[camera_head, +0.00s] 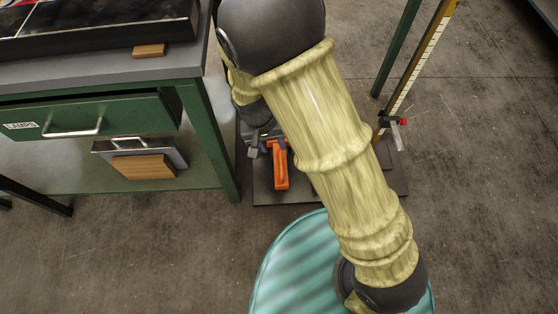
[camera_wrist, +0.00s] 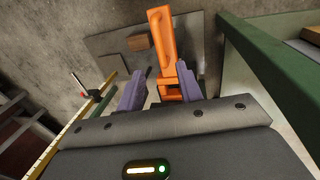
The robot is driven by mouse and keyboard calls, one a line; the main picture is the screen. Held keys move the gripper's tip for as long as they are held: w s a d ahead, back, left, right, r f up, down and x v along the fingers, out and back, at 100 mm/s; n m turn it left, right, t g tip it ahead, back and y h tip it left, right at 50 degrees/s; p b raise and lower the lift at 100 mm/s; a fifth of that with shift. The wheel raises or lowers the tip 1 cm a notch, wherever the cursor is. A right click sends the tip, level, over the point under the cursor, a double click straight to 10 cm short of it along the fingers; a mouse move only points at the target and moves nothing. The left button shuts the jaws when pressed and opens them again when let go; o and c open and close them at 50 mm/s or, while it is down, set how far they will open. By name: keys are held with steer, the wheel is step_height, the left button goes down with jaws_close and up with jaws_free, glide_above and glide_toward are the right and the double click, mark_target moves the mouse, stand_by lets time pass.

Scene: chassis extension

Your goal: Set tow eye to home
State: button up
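An orange part (camera_head: 280,166), which may be the tow eye, stands over a dark plate on the floor beside the green bench. In the wrist view the orange part (camera_wrist: 163,38) has a long bar and a bent, loop-like lower end. My gripper (camera_wrist: 160,84) has its purple-grey fingers spread, with a gap left of the orange part. The right finger is close beside its lower end; I cannot tell whether they touch. In the head view my arm hides most of the gripper (camera_head: 266,140). No home mark can be made out.
The dark plate (camera_head: 290,192) lies on the floor. The green bench (camera_head: 210,135) with a LAMPS drawer (camera_head: 90,117) stands left. An upright yellow scale (camera_head: 418,62) with a red-knobbed clamp (camera_head: 396,121) stands right. A small wooden block (camera_wrist: 138,42) lies on the plate.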

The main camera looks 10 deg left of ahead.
mark_target(280, 162)
steer(key=f+b, duration=0.1)
steer(key=f, duration=0.2)
steer(key=d+f+b, duration=0.1)
steer(key=f, duration=0.2)
steer(key=d+f+b, duration=0.1)
steer(key=f, duration=0.2)
steer(key=shift+w+f, duration=0.25)
steer(key=shift+f, duration=0.1)
steer(key=shift+a, duration=0.1)
jaws_close()
